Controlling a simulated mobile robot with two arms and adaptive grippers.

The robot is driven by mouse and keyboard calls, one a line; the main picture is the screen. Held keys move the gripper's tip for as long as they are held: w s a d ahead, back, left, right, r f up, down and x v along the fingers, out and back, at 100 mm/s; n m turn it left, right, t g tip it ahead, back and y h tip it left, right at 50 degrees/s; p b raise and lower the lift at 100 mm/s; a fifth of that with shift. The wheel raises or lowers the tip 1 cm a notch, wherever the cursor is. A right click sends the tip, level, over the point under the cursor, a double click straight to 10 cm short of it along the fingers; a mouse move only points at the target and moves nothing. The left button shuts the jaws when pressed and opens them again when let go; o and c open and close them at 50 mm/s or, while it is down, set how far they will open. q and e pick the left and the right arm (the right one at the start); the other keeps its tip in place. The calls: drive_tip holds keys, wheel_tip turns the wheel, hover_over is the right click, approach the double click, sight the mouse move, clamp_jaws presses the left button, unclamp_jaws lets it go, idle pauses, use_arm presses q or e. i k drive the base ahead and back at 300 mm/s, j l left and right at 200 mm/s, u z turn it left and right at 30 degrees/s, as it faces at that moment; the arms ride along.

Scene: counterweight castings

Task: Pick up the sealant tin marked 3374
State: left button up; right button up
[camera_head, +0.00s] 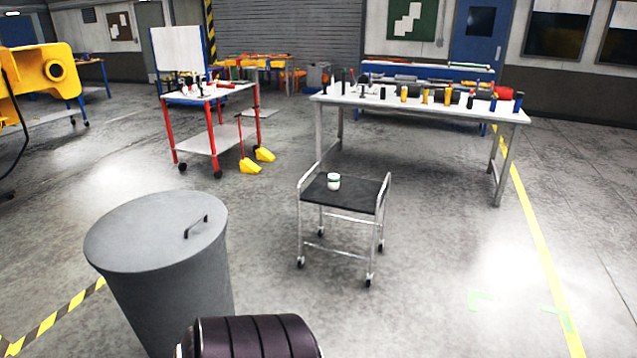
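A small white tin (334,181) with a dark greenish band stands upright on the black top of a small metal trolley (359,197) in the head view. Its marking is too small to read, so I cannot tell whether it is the tin marked 3374. Neither of my grippers is in view. Nothing touches the tin.
A grey lidded bin (160,235) stands at the near left, before the trolley. A long white table (420,101) with several tools and bottles stands behind the trolley. A red-legged cart (212,142) and yellow dustpans (264,155) are at the back left. Floor right of the trolley is clear.

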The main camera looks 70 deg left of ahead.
sight(333, 179)
drive_tip(key=u, duration=2.25)
drive_tip(key=i+u, duration=0.15)
drive_tip(key=u, duration=0.25)
drive_tip(key=i+l+u, duration=0.1)
drive_tip(key=u, duration=0.3)
drive_tip(key=i+l+u, duration=0.25)
drive_tip(key=i+l, duration=0.15)
drive_tip(key=l, duration=0.15)
drive_tip(key=i+l+u, duration=0.3)
drive_tip(key=l, duration=0.35)
drive_tip(key=i+l+u, duration=0.1)
drive_tip(key=l, duration=0.25)
drive_tip(key=i+l+u, duration=0.15)
drive_tip(key=i+l, duration=0.1)
drive_tip(key=l, duration=0.1)
